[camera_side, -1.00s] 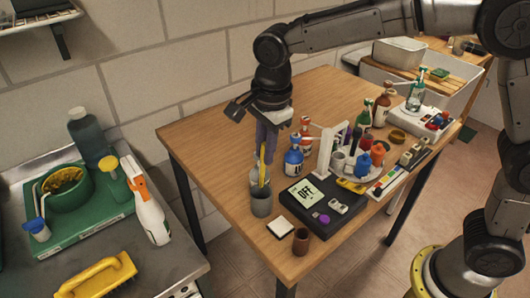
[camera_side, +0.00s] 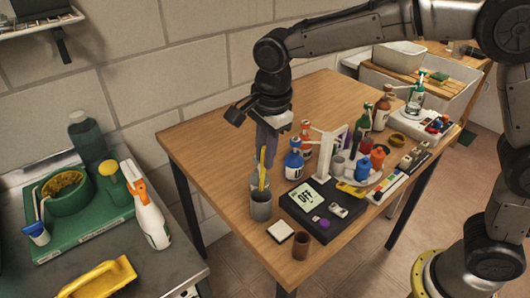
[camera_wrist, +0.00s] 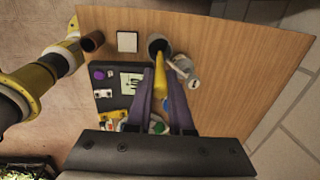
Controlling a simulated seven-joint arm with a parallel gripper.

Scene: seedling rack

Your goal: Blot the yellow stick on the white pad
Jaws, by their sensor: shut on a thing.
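The yellow stick (camera_side: 262,174) is held upright in my gripper (camera_side: 266,146), which is shut on it with its purple fingers. The stick's lower end is at the mouth of a grey cup (camera_side: 261,208); whether it dips inside, I cannot tell. In the wrist view the yellow stick (camera_wrist: 160,76) lies between the fingertips, with its end by the grey cup (camera_wrist: 157,41). The white pad (camera_side: 280,231) lies flat and bare near the table's front corner, to the right of and in front of the cup. It also shows in the wrist view (camera_wrist: 127,41).
A brown cup (camera_side: 301,247) stands just right of the pad. A black device (camera_side: 318,224) with a display reading OFF lies behind the pad. A pale container (camera_side: 255,182) is close behind the grey cup, and a blue bottle (camera_side: 293,165) is nearby. The table's left side is clear.

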